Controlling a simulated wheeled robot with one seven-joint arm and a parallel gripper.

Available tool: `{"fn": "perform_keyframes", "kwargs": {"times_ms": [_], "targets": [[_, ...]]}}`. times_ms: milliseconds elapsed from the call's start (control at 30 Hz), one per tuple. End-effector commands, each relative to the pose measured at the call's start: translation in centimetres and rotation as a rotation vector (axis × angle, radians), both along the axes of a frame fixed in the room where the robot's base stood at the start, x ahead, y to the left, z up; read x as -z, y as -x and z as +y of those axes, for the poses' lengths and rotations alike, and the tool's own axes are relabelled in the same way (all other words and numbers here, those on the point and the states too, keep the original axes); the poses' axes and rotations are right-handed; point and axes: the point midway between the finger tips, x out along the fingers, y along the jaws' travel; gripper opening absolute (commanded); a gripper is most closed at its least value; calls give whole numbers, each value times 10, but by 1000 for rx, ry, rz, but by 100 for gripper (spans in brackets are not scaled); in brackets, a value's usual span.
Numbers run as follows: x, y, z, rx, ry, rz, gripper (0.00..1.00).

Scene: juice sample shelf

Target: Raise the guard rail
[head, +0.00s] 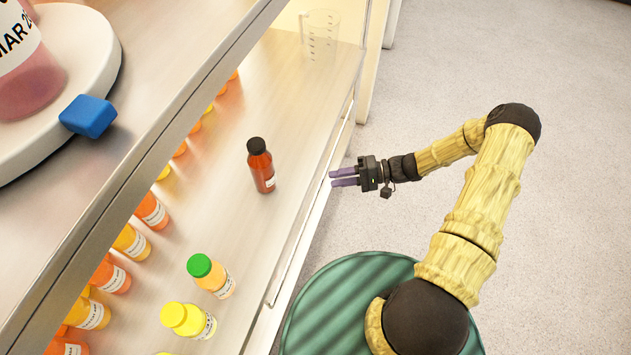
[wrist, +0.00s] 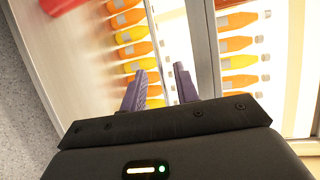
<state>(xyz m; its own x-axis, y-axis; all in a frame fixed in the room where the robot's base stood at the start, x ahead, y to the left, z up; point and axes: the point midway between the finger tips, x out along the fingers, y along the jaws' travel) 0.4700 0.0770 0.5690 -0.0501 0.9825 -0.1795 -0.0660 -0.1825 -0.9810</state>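The guard rail (head: 312,205) appears as a thin pale strip along the front edge of the lower shelf in the head view. It lies low, with no raised bar visible above the shelf edge. My gripper (head: 333,178) is just outside this edge, its purple fingers pointing toward the shelf. The fingers are apart with nothing between them, as the wrist view (wrist: 162,82) also shows. I cannot tell whether a fingertip touches the rail.
A dark red bottle (head: 261,168) stands alone behind the edge. A green-capped bottle (head: 212,276) and a yellow-capped bottle (head: 188,320) stand nearer. Several juice bottles line the back. A clear measuring jug (head: 320,38) stands at the far end. An upper shelf (head: 175,60) overhangs the left.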

Motion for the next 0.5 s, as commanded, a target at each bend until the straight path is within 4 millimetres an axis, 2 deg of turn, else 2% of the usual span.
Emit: {"fn": "perform_keyframes", "kwargs": {"times_ms": [33, 300, 500], "targets": [[3, 2, 10, -5, 0, 2, 30], [11, 4, 54, -4, 0, 1, 30], [13, 4, 69, -1, 2, 1, 30]]}}
